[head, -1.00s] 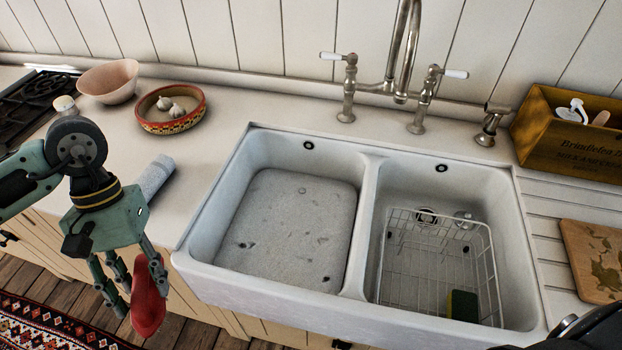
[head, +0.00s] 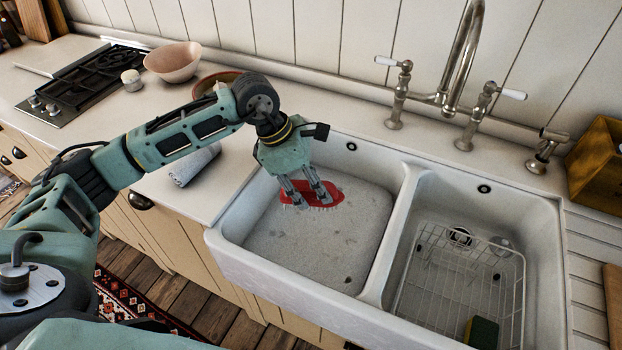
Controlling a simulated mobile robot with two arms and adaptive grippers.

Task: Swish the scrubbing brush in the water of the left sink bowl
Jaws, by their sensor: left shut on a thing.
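The scrubbing brush (head: 325,194) is red with pale bristles facing down. My left gripper (head: 308,198) is shut on it and holds it over the left sink bowl (head: 375,262), towards its back left part. The bowl holds greyish water (head: 310,247) with small dark bits in it. I cannot tell whether the bristles touch the water. My right gripper is not in view.
The right bowl holds a wire rack (head: 455,275) and a green and yellow sponge (head: 482,331). The tap (head: 455,75) stands behind the divider. A rolled grey cloth (head: 194,165), a pink bowl (head: 173,62) and a partly hidden patterned bowl (head: 203,84) are on the left counter.

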